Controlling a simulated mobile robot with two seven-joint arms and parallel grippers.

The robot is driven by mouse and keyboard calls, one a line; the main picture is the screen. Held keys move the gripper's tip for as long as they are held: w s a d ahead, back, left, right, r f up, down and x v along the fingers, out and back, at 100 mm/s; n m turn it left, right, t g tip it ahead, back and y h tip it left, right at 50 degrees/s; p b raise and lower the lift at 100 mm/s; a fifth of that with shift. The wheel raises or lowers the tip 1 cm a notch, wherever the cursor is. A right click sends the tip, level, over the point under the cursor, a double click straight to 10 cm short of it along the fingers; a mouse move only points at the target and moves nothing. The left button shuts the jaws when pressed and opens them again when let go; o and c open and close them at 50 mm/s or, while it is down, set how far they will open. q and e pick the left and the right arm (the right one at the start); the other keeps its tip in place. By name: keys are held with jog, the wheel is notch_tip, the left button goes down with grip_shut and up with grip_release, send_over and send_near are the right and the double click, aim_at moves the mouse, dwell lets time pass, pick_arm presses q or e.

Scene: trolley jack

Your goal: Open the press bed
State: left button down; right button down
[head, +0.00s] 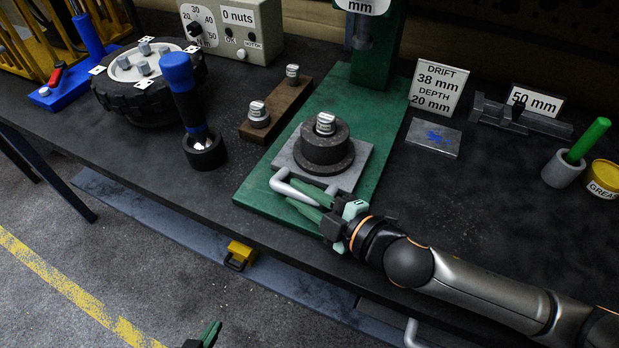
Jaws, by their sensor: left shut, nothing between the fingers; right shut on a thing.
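The press bed (349,174) is a light grey plate with a pale bent handle (285,188) at its front left. It rests on the green press base (255,199). A dark round stepped part (326,150) sits on the bed, with a small labelled metal piece (325,123) on top. My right gripper (304,203), with green fingers, is shut on the handle. The fingers partly hide the handle.
A blue-handled tool (183,95) stands left of the green base, beside a brown block (275,107) with two metal pieces. A wheel (137,80) lies further left. Right are a sign (436,88), a vice-like tool (515,117) and a grease tin (603,179). The bench front is clear.

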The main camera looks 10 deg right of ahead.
jog(key=shift+s+a, duration=0.25)
jog(key=shift+s, duration=0.05)
jog(key=c, duration=1)
grip_release()
jog(key=b+v, duration=0.1)
jog(key=v, duration=0.6)
jog(key=shift+d+f, duration=0.1)
jog(key=shift+f, duration=0.1)
jog(key=v, duration=0.1)
jog(key=p+v, duration=0.1)
jog(key=v, duration=0.1)
jog(key=shift+r, duration=0.25)
jog(key=shift+p+v, duration=0.85)
jog(key=shift+v, duration=0.3)
